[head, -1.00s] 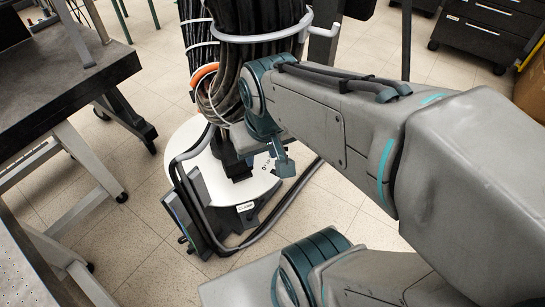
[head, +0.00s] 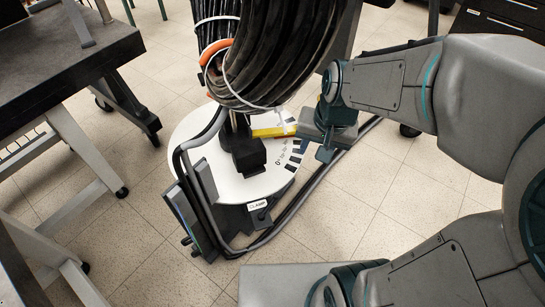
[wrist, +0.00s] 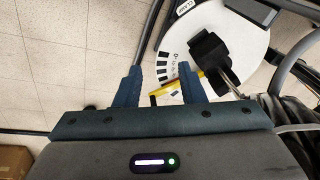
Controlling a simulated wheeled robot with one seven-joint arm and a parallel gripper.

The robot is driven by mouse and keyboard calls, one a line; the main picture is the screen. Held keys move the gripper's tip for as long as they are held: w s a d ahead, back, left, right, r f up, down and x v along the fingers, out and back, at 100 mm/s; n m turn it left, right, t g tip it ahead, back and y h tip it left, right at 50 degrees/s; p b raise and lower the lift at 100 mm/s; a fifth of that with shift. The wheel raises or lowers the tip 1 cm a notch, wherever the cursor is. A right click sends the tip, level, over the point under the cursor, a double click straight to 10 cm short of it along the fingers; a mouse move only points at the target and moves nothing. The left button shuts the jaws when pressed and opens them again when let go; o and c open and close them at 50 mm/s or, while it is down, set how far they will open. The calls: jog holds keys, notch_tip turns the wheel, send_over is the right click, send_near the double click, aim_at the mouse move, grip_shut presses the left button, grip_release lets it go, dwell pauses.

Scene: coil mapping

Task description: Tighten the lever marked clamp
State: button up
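The label reading CLAMP (head: 257,205) is on the front of the dark base under a round white disc (head: 213,181). It also shows in the wrist view (wrist: 186,7), at the top. A small dark part (head: 262,218) sits just below the label; I cannot tell whether it is the lever. My gripper (head: 325,150) is at the right of the disc in the head view, apart from the label. In the wrist view my gripper (wrist: 158,78) has its two blue fingers spread, with nothing held between them.
A black coil of cable (head: 285,50) hangs above the disc. A yellow piece (head: 272,131) lies across the disc's far side. A dark panel and bent tubes (head: 190,220) stand at the disc's left. A dark table (head: 70,70) is at left.

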aim_at(272, 201)
jog(key=w+a+f+m+b, duration=0.1)
jog(key=w+a+f+b, duration=0.2)
jog(key=f+b, duration=0.4)
jog(key=w+a+f+m+b, duration=0.2)
jog(key=f+b, duration=0.5)
jog(key=f, duration=1.4)
jog(key=w+a+f+m+g+b, duration=0.1)
jog(key=w+a+f+b, duration=0.3)
jog(key=f, duration=1)
jog(key=shift+w+a+f+m+y+b, duration=0.25)
jog(key=shift+w+b, duration=0.2)
jog(key=shift+b, duration=1.3)
jog(key=shift+d+r, duration=0.1)
grip_shut()
